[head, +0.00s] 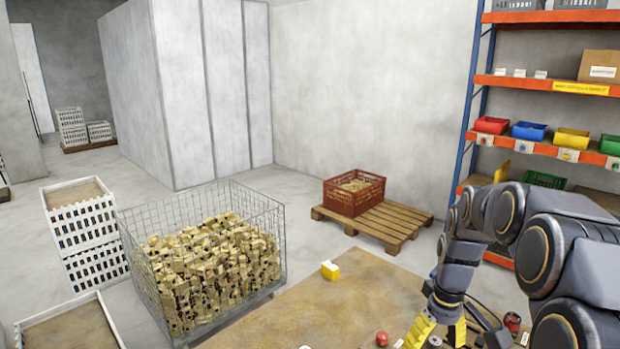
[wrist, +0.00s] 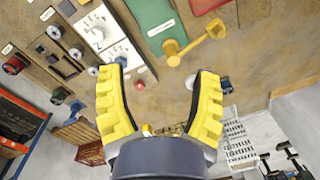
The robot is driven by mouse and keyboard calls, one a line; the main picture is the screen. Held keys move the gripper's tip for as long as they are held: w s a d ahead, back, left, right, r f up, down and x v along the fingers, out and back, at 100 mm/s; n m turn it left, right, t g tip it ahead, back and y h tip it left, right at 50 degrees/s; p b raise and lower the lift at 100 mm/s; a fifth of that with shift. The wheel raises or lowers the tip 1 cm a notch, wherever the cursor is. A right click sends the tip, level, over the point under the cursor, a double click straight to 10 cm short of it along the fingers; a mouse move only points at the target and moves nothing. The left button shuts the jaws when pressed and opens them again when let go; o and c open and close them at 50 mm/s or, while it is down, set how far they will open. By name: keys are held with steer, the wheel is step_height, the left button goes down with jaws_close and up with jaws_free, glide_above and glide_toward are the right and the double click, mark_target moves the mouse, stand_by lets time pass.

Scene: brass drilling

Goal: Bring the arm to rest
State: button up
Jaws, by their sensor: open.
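My gripper (head: 438,334) hangs at the lower right of the head view, over the brown workbench (head: 330,302). In the wrist view, the two yellow ribbed fingers of my gripper (wrist: 158,76) stand wide apart. No part is held between their tips. A small brass-coloured piece (wrist: 146,129) shows near the palm; I cannot tell whether it belongs to the gripper. My dark arm comes in from the right of the head view, bent over the bench. The lower end of the gripper is cut off by the head view's bottom edge.
A yellow block (head: 330,271) and a red knob (head: 382,338) are on the bench. A wire cage (head: 283,250) of brass parts stands left. A pallet (head: 400,222) bears a red crate (head: 352,204). An orange shelf (head: 545,17) stands right. The wrist view shows a yellow handle (wrist: 196,42).

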steer(key=s+a+r, duration=0.1)
steer(key=s+a, duration=0.2)
steer(key=s, duration=0.6)
steer(key=s+a+r+m, duration=0.1)
steer(key=s+a, duration=0.2)
steer(key=s, duration=0.6)
steer(key=s+a+r+m+g, duration=0.1)
steer(key=s+a, duration=0.3)
steer(key=s, duration=0.5)
steer(key=shift+r+h, duration=0.3)
steer(key=shift+r, duration=0.15)
